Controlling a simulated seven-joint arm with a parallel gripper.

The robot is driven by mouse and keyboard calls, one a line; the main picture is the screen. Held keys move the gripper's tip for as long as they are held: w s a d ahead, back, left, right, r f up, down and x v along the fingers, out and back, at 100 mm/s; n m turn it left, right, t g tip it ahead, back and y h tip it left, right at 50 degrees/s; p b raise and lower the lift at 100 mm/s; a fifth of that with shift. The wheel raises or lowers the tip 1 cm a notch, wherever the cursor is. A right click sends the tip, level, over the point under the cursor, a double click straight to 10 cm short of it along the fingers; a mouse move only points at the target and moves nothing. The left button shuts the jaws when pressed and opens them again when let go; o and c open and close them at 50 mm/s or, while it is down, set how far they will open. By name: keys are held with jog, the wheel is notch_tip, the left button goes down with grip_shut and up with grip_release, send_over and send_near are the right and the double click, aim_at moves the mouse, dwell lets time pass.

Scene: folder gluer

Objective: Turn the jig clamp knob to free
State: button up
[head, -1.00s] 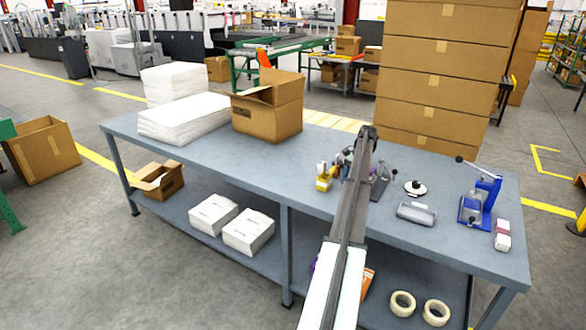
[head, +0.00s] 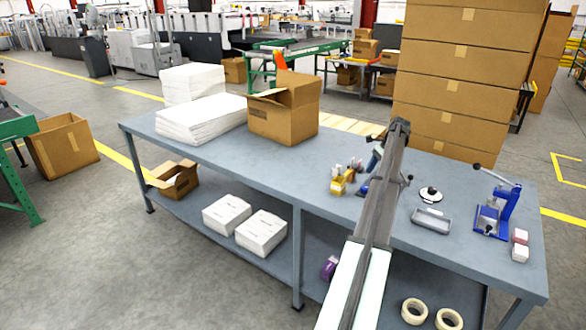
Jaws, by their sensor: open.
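My arm reaches up from the bottom of the head view across the front of the workbench (head: 330,180). I cannot make out my gripper or its fingers at the arm's far end. The clamp knob is not clearly seen. A small dark lever tip (head: 408,179) shows just right of my arm, and the thing it belongs to is mostly hidden behind the arm. To the right stand a round white piece with a black knob (head: 431,192) and a blue lever press (head: 494,212). I cannot tell which of these is the jig clamp.
A grey tray (head: 431,222) and small pink-white blocks (head: 520,245) lie at the right. Yellow-based items (head: 341,182) stand left of my arm. An open carton (head: 284,112) and white paper stacks (head: 200,118) occupy the left. Tall cartons (head: 462,60) stand behind.

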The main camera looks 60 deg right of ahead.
jog(key=v, duration=0.7)
jog(key=w+a+f+n+t, duration=0.1)
jog(key=w+a, duration=0.4)
jog(key=w, duration=0.5)
jog(key=w+a+f+n+t, duration=0.2)
jog(key=w+a+f, duration=0.2)
jog(key=w, duration=0.7)
jog(key=w+a+f+n+t, duration=0.2)
jog(key=w+a, duration=0.4)
jog(key=w, duration=0.5)
jog(key=shift+w+a+f, duration=0.15)
jog(key=shift+a+f, duration=0.15)
jog(key=shift+f, duration=0.3)
